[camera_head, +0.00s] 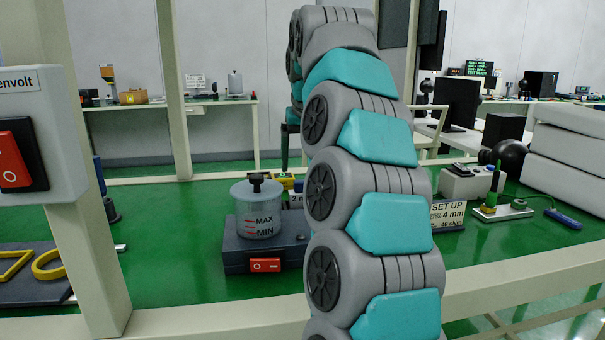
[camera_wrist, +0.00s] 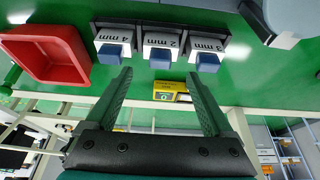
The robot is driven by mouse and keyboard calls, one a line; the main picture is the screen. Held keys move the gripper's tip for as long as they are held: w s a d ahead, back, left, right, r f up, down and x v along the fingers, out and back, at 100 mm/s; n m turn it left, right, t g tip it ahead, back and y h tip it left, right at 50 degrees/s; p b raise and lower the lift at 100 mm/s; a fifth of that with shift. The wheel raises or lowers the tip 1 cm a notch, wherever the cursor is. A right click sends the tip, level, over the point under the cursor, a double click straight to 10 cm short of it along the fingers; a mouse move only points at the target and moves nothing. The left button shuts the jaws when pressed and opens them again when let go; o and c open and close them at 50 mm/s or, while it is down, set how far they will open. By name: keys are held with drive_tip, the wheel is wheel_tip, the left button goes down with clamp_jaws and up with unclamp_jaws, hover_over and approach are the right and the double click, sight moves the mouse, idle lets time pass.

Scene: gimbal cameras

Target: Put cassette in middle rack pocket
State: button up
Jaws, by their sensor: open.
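In the wrist view a dark rack (camera_wrist: 225,28) appears upside down at the top, with three pockets side by side. Each shows a white face with a blue block: a 4 mm piece (camera_wrist: 113,36) on the left, a 2 mm piece (camera_wrist: 161,40) in the middle and a 3 mm piece (camera_wrist: 206,45) on the right. I cannot tell which piece is the task's cassette. My gripper (camera_wrist: 158,73) is open and nothing shows held between its fingers, which point toward the rack.
A red tray (camera_wrist: 49,66) lies left of the rack in the wrist view, and a yellow item (camera_wrist: 170,87) shows between the fingers. A clear pot (camera_head: 257,213) sits on a dark device with a red switch (camera_head: 265,265). A frame post (camera_head: 85,240) stands at left.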

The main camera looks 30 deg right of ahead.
drive_tip(key=shift+p+v, duration=1)
drive_tip(key=shift+v, duration=1.4)
